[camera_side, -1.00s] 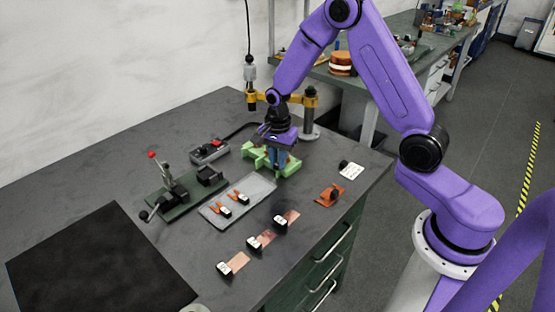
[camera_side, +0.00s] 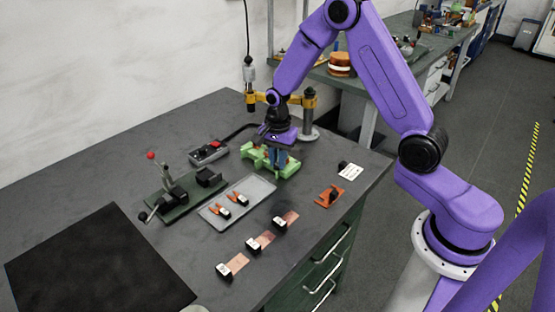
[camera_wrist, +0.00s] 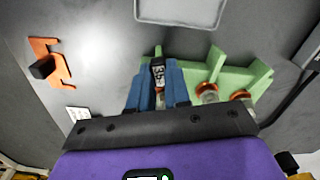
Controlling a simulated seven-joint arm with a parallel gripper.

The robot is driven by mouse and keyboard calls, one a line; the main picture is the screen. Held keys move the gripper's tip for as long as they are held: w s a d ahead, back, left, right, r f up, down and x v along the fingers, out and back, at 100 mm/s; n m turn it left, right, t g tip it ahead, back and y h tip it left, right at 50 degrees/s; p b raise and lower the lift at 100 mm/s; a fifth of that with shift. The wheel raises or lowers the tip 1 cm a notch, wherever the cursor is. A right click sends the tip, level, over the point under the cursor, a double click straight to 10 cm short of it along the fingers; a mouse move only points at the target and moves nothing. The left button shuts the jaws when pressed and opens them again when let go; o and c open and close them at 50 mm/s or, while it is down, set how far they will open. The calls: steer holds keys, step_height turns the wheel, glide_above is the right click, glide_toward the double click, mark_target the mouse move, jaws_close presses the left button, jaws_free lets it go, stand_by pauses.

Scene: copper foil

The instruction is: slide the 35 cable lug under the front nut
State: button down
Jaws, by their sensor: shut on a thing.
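My gripper (camera_wrist: 157,90) has blue fingers, which are shut on a small black block marked 35, the 35 cable lug (camera_wrist: 158,72). In the side view my gripper (camera_side: 278,158) points down at the green fixture (camera_side: 256,156), and the lug is hidden there. The green fixture (camera_wrist: 226,78) is right beside the fingers in the wrist view. Two round studs or nuts with copper-coloured rings show on it, one nearer the fingers (camera_wrist: 207,92) and one further right (camera_wrist: 241,96). I cannot tell which is the front nut, or whether the lug touches the fixture.
A grey tray (camera_side: 263,188) with two orange-and-black pieces lies in front of the fixture. An orange holder (camera_side: 329,196), a white card (camera_side: 351,171), copper strips with black blocks (camera_side: 239,261), a green lever tool (camera_side: 178,203) and a grey button box (camera_side: 208,152) stand around it.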

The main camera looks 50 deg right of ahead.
steer(key=shift+w+d, duration=0.1)
steer(key=shift+d, duration=0.15)
stand_by(0.4)
steer(key=shift+f, duration=0.15)
stand_by(0.6)
steer(key=c, duration=1.4)
jaws_free()
steer(key=shift+r, duration=1.5)
steer(key=o, duration=0.6)
steer(key=shift+c, duration=0.2)
